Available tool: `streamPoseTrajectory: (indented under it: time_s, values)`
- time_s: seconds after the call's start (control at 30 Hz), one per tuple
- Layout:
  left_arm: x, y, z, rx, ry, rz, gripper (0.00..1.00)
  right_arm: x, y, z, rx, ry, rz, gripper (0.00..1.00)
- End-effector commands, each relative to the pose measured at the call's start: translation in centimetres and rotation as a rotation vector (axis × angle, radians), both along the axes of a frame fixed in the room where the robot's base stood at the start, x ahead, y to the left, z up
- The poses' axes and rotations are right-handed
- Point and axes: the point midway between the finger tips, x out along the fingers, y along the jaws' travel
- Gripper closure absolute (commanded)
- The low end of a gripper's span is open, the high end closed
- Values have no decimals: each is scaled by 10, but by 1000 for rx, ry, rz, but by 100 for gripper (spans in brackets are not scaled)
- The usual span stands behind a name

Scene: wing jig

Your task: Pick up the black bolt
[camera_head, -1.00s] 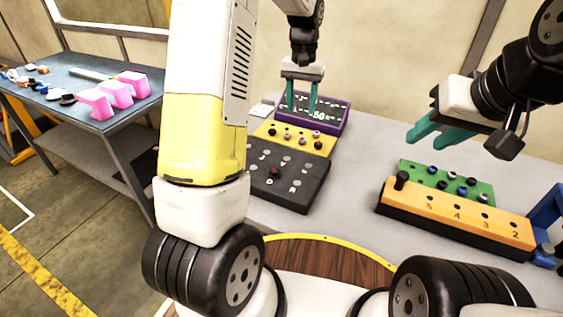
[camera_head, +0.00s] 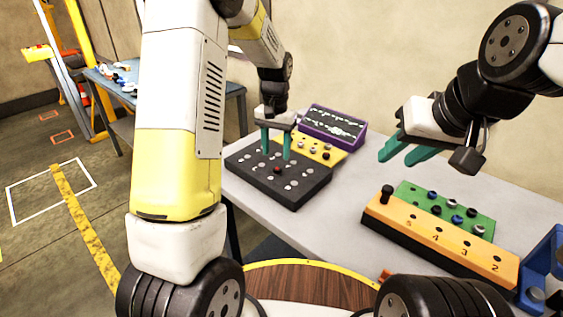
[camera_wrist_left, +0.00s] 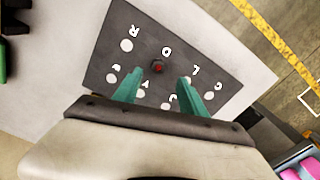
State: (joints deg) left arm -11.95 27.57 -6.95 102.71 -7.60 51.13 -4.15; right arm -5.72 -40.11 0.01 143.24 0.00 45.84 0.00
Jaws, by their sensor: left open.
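A black bolt-like peg (camera_head: 386,193) stands upright at the left end of the orange numbered block (camera_head: 440,238). Several small bolts, some dark, sit in the yellow tray (camera_head: 334,157) and the green tray (camera_head: 410,190); their exact colours are hard to tell. My left gripper (camera_head: 276,156) is open and empty above the dark lettered board (camera_head: 295,200). In the left wrist view its fingers (camera_wrist_left: 159,78) hang on either side of a red bolt (camera_wrist_left: 157,67) in the board, not gripping it. My right gripper (camera_head: 408,152) hangs open and empty above the table, behind the green tray.
A purple-edged panel (camera_head: 335,125) stands behind the yellow tray. A blue fixture (camera_head: 541,275) stands at the right edge. The grey table (camera_head: 340,215) is clear between the dark board and the orange block. A side table (camera_head: 110,72) stands at far left.

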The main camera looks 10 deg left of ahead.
Motion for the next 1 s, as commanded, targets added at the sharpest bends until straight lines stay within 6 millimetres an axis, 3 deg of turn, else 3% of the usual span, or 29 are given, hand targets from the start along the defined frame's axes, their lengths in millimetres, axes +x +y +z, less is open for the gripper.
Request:
streamPoseTrajectory:
  time_s: [0.4, 0.7, 0.97, 1.0]
  values:
    - [-4, -3, -55, 1, 2, 1, 51, 0, 0, 0, 0, 0, 0, 64]
    - [-3, -3, -60, 0, -1, 1, 51, 0, 0, 0, 0, 0, 0, 64]
    - [-3, -3, -60, 0, -1, 1, 100, 0, 0, 0, 0, 0, 0, 64]
    - [-3, -3, -60, 0, -1, 1, 100, 0, 0, 0, 0, 0, 0, 64]
